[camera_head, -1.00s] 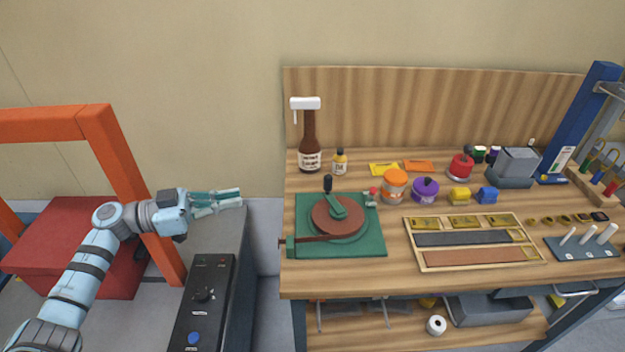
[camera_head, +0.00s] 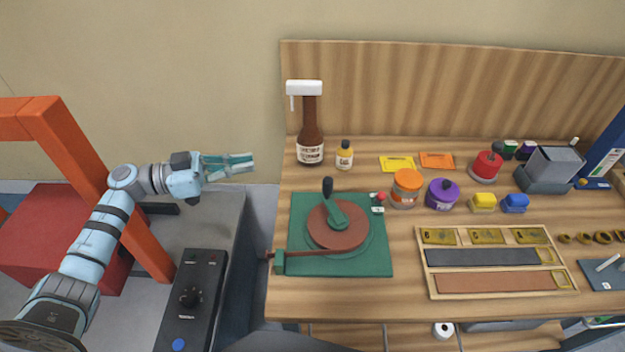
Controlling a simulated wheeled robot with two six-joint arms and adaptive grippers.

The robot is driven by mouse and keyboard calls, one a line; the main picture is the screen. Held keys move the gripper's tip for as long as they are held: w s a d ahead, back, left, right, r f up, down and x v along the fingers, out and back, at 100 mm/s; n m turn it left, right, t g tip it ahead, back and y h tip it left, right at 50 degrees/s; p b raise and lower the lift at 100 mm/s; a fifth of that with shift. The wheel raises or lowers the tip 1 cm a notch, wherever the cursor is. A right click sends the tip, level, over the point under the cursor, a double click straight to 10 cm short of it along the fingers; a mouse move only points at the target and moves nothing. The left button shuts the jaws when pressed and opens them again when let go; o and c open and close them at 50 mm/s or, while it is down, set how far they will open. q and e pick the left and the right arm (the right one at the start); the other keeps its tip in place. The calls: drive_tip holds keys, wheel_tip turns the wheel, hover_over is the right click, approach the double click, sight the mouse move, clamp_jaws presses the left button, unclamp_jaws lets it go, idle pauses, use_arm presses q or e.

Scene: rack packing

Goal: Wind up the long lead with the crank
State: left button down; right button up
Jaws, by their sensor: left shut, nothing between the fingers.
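The crank (camera_head: 335,214) is a green arm with an upright black knob (camera_head: 327,187), mounted on a round reddish-brown disc (camera_head: 352,236). The disc sits on a green base plate (camera_head: 375,265) near the left side of the wooden bench. A dark reddish strip, perhaps the lead (camera_head: 310,253), runs from the disc to a green block (camera_head: 279,262) at the plate's front left corner. Its end sticks out left past the block. My left gripper (camera_head: 253,162) is shut and empty, in the air left of the bench, apart from the crank. My right gripper is not in view.
A brown bottle (camera_head: 311,135) and a small yellow bottle (camera_head: 344,157) stand behind the plate. An orange-lidded jar (camera_head: 406,188) and purple pot (camera_head: 441,194) stand to its right. A wooden tray (camera_head: 421,262) lies further right. An orange frame (camera_head: 125,205) stands near my left arm.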

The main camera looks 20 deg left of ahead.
use_arm(q)
wheel_tip(320, 180, down, 9)
drive_tip(key=b, duration=0.8)
drive_tip(key=x, duration=0.9)
drive_tip(key=s+x, duration=0.1)
drive_tip(key=x, duration=0.3)
drive_tip(key=shift+w+d+r, duration=0.15)
drive_tip(key=shift+d+r, duration=0.05)
drive_tip(key=shift+d, duration=0.3)
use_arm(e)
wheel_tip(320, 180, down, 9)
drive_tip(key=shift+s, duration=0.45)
use_arm(q)
drive_tip(key=shift+a, duration=0.1)
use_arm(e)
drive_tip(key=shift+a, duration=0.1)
